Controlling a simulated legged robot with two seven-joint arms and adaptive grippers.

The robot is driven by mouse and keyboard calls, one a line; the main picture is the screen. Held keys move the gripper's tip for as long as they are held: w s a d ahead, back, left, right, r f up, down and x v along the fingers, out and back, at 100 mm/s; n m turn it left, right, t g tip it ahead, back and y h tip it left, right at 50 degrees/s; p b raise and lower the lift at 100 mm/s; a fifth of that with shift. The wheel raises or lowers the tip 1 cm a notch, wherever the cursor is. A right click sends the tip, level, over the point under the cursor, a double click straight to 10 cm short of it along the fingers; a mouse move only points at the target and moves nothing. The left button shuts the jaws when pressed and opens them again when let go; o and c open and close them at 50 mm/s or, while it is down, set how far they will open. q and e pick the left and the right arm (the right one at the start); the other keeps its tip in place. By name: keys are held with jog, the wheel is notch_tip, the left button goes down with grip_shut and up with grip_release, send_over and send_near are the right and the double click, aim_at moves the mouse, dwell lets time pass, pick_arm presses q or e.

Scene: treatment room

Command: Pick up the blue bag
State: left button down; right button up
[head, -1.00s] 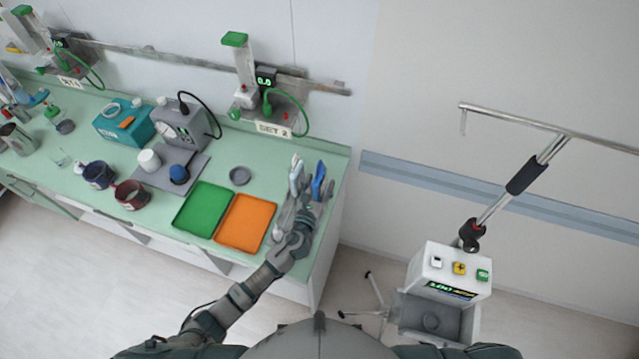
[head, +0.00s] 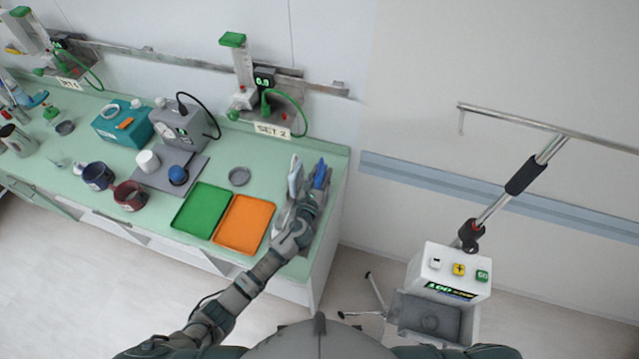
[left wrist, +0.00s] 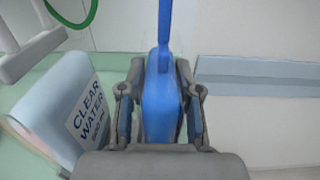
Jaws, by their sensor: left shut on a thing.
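The blue bag (head: 319,175) stands at the right end of the green counter, partly hidden by my gripper. In the left wrist view the blue bag (left wrist: 160,105) is upright between the two fingers, with a narrow blue upper part rising above them. My left gripper (head: 311,194) is shut on it, and in the left wrist view the gripper (left wrist: 160,100) has a finger on each side of the bag. My right gripper is not in view.
A pale bag labelled CLEAR WATER (left wrist: 75,110) stands close on the left of the gripper. A green tray (head: 203,211) and an orange tray (head: 244,223) lie left of my arm. A white wheeled unit (head: 450,270) stands on the floor at right.

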pick_arm(q)
jog(key=shift+d+r, duration=0.1)
jog(key=shift+r, duration=0.15)
jog(key=r+p, duration=0.1)
jog(key=r, duration=0.2)
jog(key=r+p, duration=0.1)
jog(key=r, duration=0.1)
jog(key=a+r+p, duration=0.1)
jog(key=r, duration=0.2)
jog(key=shift+r, duration=0.35)
jog(key=shift+r+p, duration=0.3)
jog(key=shift+r, duration=0.1)
jog(key=shift+d+r, duration=0.1)
jog(key=shift+d, duration=0.25)
jog(key=shift+a, duration=0.1)
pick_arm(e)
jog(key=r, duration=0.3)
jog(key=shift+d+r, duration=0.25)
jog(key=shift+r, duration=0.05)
pick_arm(q)
jog(key=shift+a, duration=0.1)
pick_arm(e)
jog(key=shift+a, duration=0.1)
